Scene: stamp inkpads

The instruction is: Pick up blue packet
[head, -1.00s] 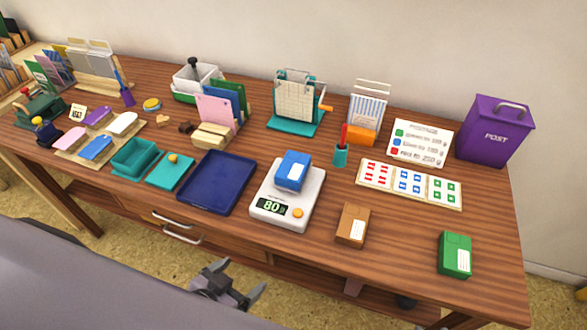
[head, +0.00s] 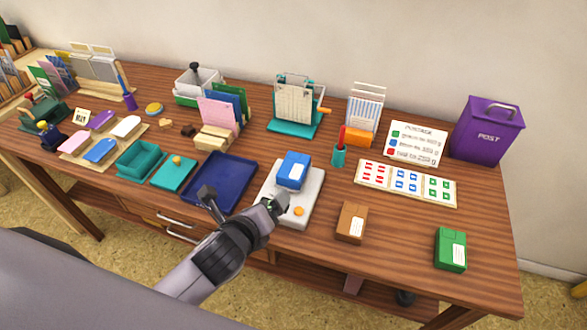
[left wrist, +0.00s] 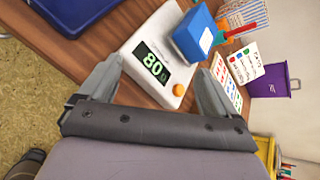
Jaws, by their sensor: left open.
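The blue packet (head: 292,170) with a white label lies on the white scale (head: 310,208). In the left wrist view the packet (left wrist: 196,32) sits at the far end of the scale, and the scale's display (left wrist: 153,65) reads 80. My left gripper (head: 240,197) is over the front part of the scale and the edge of the blue tray, short of the packet. In the left wrist view the gripper (left wrist: 160,82) is open and empty, its fingers spread on either side of the scale. The right gripper is not in view.
The dark blue tray (head: 222,171) lies left of the scale. A brown packet (head: 351,222) and a green packet (head: 450,249) lie to the right. Bare wood lies between the brown and green packets.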

